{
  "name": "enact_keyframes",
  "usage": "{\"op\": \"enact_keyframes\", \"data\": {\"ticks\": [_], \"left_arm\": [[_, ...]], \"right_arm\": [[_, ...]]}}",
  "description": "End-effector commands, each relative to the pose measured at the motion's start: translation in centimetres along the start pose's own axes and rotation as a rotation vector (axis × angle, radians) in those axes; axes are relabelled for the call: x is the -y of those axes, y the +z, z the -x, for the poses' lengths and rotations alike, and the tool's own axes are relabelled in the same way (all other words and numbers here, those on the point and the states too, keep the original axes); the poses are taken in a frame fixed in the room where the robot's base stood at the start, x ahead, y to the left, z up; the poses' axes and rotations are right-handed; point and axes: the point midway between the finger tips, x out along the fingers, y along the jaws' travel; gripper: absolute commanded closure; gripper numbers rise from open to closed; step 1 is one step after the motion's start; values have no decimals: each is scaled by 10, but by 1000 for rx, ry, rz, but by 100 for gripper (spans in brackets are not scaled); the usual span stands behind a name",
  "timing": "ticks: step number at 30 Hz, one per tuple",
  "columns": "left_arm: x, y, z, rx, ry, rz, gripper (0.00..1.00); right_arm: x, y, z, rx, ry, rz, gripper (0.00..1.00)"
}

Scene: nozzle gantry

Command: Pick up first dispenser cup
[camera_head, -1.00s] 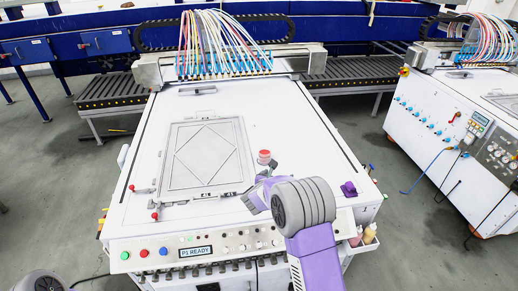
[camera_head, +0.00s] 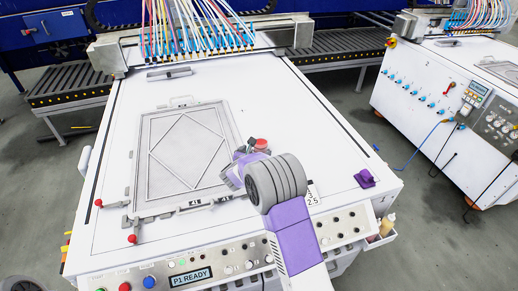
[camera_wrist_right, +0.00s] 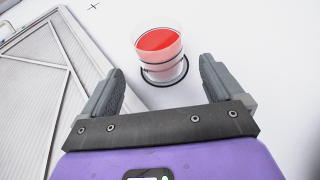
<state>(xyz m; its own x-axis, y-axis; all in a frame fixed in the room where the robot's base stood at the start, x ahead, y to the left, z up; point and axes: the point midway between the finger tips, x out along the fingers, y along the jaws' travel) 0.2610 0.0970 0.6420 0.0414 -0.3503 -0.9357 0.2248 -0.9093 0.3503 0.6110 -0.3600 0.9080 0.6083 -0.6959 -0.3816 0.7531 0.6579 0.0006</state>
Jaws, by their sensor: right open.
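The dispenser cup (camera_wrist_right: 160,55) is a clear cup with red contents, standing on the white table top inside a dark ring mark in the right wrist view. It also shows in the head view, where its red top (camera_head: 260,144) is partly hidden by my right gripper (camera_head: 240,160). In the wrist view my right gripper (camera_wrist_right: 160,82) is open, its fingers apart and pointing toward the cup. The cup lies just ahead of the fingertips and between their lines. I see no contact. My left gripper is not in view.
A grey framed plate (camera_head: 187,150) with a diamond pattern lies left of the cup. Red-knobbed clamps (camera_head: 131,238) sit at its corner. A purple block (camera_head: 364,178) is at the right. The hose gantry (camera_head: 180,35) spans the back.

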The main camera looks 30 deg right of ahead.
Motion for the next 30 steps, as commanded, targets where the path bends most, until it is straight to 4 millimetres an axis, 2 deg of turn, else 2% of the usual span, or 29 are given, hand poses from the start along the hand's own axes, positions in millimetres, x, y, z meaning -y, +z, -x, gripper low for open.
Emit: {"op": "enact_keyframes", "data": {"ticks": [12, 22, 30], "left_arm": [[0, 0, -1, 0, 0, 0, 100], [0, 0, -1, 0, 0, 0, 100], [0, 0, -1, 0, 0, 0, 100]], "right_arm": [[1, 8, -52, 0, 0, 1, 6], [1, 8, -59, -1, 1, 0, 6], [1, 9, -59, 0, 1, 0, 46]]}}
